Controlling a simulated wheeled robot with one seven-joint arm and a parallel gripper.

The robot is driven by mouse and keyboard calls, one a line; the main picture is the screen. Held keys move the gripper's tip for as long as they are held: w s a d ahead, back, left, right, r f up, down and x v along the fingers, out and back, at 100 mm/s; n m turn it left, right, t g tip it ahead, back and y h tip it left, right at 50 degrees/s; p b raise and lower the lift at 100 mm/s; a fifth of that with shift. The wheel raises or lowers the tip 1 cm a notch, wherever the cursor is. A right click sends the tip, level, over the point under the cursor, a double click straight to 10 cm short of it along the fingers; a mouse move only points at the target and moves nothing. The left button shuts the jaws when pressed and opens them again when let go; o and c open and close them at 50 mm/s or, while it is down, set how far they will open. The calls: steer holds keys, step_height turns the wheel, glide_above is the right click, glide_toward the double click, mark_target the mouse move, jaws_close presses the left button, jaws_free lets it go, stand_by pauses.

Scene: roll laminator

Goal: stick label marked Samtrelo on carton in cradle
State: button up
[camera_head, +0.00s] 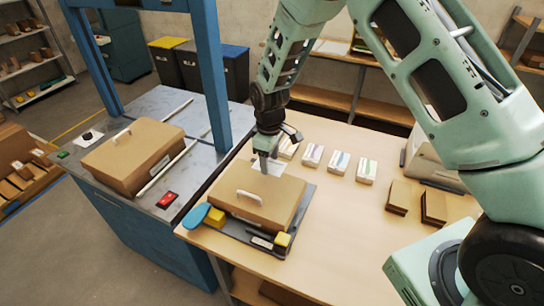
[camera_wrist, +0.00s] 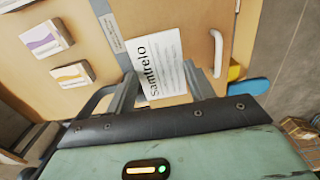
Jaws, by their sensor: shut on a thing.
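The label marked Samtrelo (camera_wrist: 158,62) is a white sheet with large dark lettering. It shows in the wrist view at my gripper's fingers, and its white edge also shows in the head view (camera_head: 275,166). My gripper (camera_head: 265,167) is shut on the label, over the far edge of the carton. The brown carton (camera_head: 258,203) with a white handle lies in the dark cradle (camera_head: 245,240); its top also fills the middle of the wrist view (camera_wrist: 205,22). I cannot tell whether the label touches the carton.
The cradle has yellow blocks (camera_head: 282,239) and a blue lever (camera_head: 200,215). Several small white boxes (camera_head: 338,162) stand in a row behind it. Brown cartons (camera_head: 433,207) stand at the right. Another carton with a handle (camera_head: 130,155) lies on the blue-framed machine (camera_head: 185,130) at left.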

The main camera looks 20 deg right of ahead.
steer(key=shift+f+b, duration=1.8)
steer(key=shift+f, duration=1.25)
steer(key=o, duration=1.3)
steer(key=shift+o, duration=0.2)
steer(key=shift+r, duration=0.1)
steer(key=shift+r+p, duration=1.8)
steer(key=shift+r, duration=1.15)
